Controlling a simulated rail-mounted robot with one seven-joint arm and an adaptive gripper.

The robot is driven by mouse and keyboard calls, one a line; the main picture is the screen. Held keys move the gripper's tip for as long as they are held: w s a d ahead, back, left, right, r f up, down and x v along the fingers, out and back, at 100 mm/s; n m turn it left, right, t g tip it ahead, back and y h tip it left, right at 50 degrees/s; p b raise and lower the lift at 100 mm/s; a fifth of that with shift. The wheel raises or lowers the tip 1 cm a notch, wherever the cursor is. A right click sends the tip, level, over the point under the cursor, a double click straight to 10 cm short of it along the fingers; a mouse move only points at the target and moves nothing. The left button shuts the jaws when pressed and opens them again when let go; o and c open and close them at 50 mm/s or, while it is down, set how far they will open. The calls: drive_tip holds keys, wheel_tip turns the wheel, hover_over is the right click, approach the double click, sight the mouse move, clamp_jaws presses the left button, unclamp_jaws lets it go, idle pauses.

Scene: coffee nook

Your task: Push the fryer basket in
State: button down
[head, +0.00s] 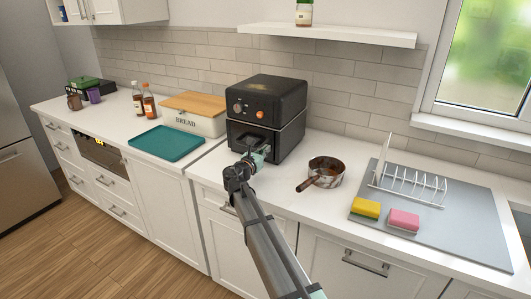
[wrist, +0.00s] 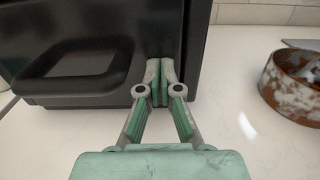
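The black air fryer (head: 275,103) stands on the counter against the tiled wall, with two round knobs on its upper front. How far the basket stands out is hard to tell. My gripper (head: 256,157) is in front of the fryer, low and at its right side. In the wrist view its fingertips (wrist: 160,68) are together, with nothing visible between them, at the right part of the basket front. Contact cannot be told for sure.
A rusty-looking pot (head: 327,170) stands just right of my gripper. A dish rack (head: 408,184) and yellow and pink sponges (head: 365,208) lie farther right. A teal board (head: 167,143) and bread box (head: 194,114) are left. Bare counter lies before the fryer.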

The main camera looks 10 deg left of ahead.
drive_tip(key=shift+w+r, duration=0.2)
drive_tip(key=shift+w, duration=0.05)
